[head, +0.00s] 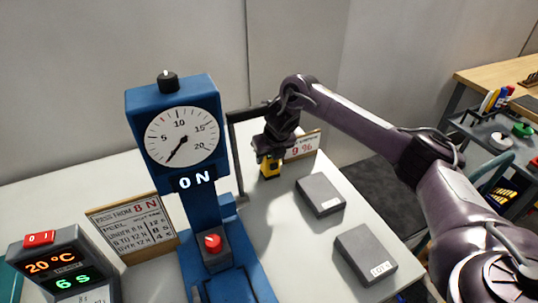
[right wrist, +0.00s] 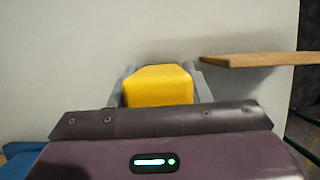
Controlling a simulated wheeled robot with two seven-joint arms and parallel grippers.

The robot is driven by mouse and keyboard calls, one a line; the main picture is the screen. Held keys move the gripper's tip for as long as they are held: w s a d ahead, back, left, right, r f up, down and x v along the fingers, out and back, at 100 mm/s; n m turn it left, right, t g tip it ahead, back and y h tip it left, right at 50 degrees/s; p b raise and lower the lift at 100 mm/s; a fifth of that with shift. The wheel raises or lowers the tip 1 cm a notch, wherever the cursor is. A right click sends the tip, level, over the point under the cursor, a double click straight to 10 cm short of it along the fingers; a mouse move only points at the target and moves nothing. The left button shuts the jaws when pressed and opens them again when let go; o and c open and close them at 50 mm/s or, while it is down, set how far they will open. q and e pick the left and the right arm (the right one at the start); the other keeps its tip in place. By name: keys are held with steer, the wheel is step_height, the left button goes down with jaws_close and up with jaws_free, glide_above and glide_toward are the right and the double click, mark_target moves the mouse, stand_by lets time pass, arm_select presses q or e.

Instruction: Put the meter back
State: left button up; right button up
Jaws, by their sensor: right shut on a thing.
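The yellow meter (head: 270,170) is in my right gripper (head: 268,157), near the back of the white table in the head view. In the right wrist view the yellow body (right wrist: 160,86) sits between the two grey fingers, which are shut on it. Its face and lower end are hidden there. I cannot tell whether it touches the table. It is just left of a small wood-framed sign (head: 303,146) reading 9 %. My left gripper is not in view.
A blue test stand (head: 175,95) with a dial and "ON" display stands left of my gripper. Two grey blocks (head: 320,194) (head: 366,254) lie to the right. A pass-limits board (head: 132,227) and a temperature and timer display (head: 58,268) stand at the front left.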

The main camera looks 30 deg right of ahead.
steer(key=shift+f, duration=0.1)
steer(key=o, duration=1.2)
steer(key=shift+r, duration=0.25)
steer(key=shift+s+r, duration=0.1)
steer(key=shift+r, duration=0.2)
steer(key=v, duration=0.3)
steer(key=shift+r, duration=0.1)
steer(key=p+v, duration=0.3)
steer(key=v, duration=0.5)
steer(key=shift+s+p, duration=0.2)
steer(key=shift+p, duration=0.1)
